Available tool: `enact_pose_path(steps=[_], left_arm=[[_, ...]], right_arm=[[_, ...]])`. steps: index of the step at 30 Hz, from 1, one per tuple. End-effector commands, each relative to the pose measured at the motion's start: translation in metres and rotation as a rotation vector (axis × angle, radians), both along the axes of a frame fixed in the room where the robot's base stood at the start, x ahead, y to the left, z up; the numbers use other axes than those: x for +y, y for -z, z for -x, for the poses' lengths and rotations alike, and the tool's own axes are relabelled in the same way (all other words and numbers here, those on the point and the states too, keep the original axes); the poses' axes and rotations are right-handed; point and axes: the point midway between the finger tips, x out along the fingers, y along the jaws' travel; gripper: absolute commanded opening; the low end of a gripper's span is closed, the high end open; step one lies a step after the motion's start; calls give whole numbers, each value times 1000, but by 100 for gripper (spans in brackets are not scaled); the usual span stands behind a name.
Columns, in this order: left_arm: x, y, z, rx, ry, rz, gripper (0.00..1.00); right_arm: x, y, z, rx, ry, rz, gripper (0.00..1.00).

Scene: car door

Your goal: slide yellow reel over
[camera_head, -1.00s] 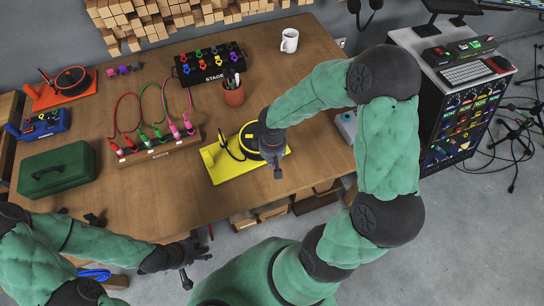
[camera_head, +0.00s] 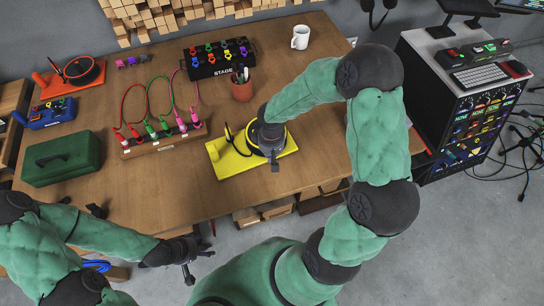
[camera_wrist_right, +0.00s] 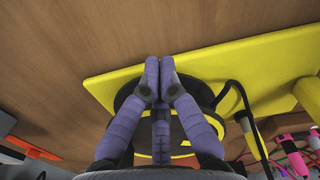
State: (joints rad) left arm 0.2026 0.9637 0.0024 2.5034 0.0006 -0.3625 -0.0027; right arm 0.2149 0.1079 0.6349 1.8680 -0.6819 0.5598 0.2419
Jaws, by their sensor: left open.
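The yellow reel (camera_head: 225,160) lies on the wooden table near its front edge, a flat yellow base with a round black drum and a black cable. It also shows in the right wrist view (camera_wrist_right: 270,62). My right gripper (camera_head: 275,165) is over the drum on the reel's right half and hides part of it. In the right wrist view its fingertips (camera_wrist_right: 160,62) meet in front of the black drum, with nothing visible between them. Whether they touch the reel is unclear. My left gripper (camera_head: 192,264) is open and empty, in front of the table edge.
A cable board (camera_head: 165,143) with red, green and pink plugs is left of the reel. A pen cup (camera_head: 242,90), stage box (camera_head: 219,60) and mug (camera_head: 300,37) stand behind. A green case (camera_head: 62,158) and orange reel (camera_head: 62,82) are at left. Table right of the reel is clear.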

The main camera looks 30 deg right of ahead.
Motion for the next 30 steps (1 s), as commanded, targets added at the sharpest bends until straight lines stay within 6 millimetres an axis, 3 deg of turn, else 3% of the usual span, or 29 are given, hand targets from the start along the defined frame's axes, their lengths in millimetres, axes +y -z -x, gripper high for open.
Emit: enact_pose_path(steps=[15,30], left_arm=[[0,-2,0,0,0,0,72],[0,-2,0,0,0,0,72]], right_arm=[[9,0,-71,-1,-1,1,0],[10,0,-75,-2,0,0,0]])
